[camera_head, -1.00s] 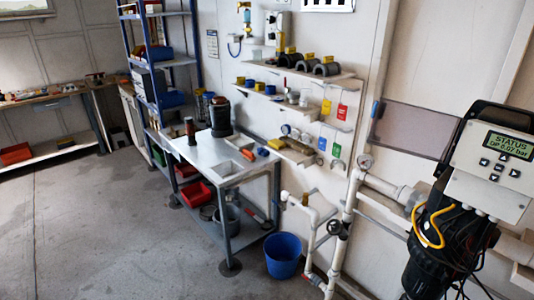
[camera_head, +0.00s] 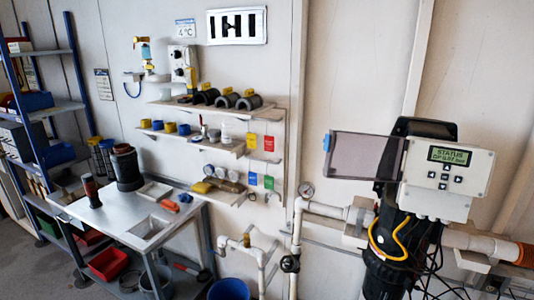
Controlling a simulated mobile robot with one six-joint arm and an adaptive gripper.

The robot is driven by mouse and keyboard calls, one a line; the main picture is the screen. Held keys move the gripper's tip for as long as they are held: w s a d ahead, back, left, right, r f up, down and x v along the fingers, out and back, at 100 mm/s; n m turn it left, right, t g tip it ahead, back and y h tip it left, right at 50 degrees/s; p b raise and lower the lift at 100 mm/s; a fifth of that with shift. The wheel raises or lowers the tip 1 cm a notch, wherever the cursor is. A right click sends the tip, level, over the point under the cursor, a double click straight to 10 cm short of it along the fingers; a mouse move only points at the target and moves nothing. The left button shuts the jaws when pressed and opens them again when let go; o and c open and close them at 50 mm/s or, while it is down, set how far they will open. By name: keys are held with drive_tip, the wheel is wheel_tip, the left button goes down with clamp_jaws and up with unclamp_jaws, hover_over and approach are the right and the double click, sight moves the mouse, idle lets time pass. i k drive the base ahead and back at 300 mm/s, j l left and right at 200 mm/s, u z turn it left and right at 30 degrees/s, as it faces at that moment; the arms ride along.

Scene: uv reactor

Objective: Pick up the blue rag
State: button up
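I cannot clearly make out a blue rag. A small blue item (camera_head: 185,198) lies on the steel worktable (camera_head: 113,222) beside an orange item (camera_head: 169,206); it is too small to tell what it is. Another blue thing (camera_head: 56,155) sits on the blue-framed rack at the left, and I cannot tell whether it is cloth or a bin. My gripper is not in view.
A blue bucket (camera_head: 228,289) stands on the floor right of the worktable. Wall shelves (camera_head: 225,108) hold fittings. White pipes (camera_head: 297,240) and the reactor with its status display (camera_head: 446,165) fill the right. A red bin (camera_head: 108,264) sits below the tabletop.

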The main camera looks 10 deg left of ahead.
sight(185, 198)
drive_tip(key=i+j, duration=0.1)
drive_tip(key=j, duration=0.35)
drive_tip(key=i+j, duration=0.15)
drive_tip(key=j, duration=0.35)
drive_tip(key=i+j, duration=0.1)
drive_tip(key=j, duration=0.35)
drive_tip(key=i+j+z, duration=0.1)
drive_tip(key=j, duration=0.35)
drive_tip(key=i+j, duration=0.15)
drive_tip(key=j, duration=0.35)
drive_tip(key=i+j, duration=0.1)
drive_tip(key=j, duration=0.35)
drive_tip(key=i+j, duration=0.3)
drive_tip(key=j, duration=0.15)
drive_tip(key=i+j, duration=0.35)
drive_tip(key=i+j+z, duration=0.1)
drive_tip(key=i+j, duration=0.2)
drive_tip(key=j, duration=0.25)
drive_tip(key=i+j, duration=0.3)
drive_tip(key=j, duration=0.15)
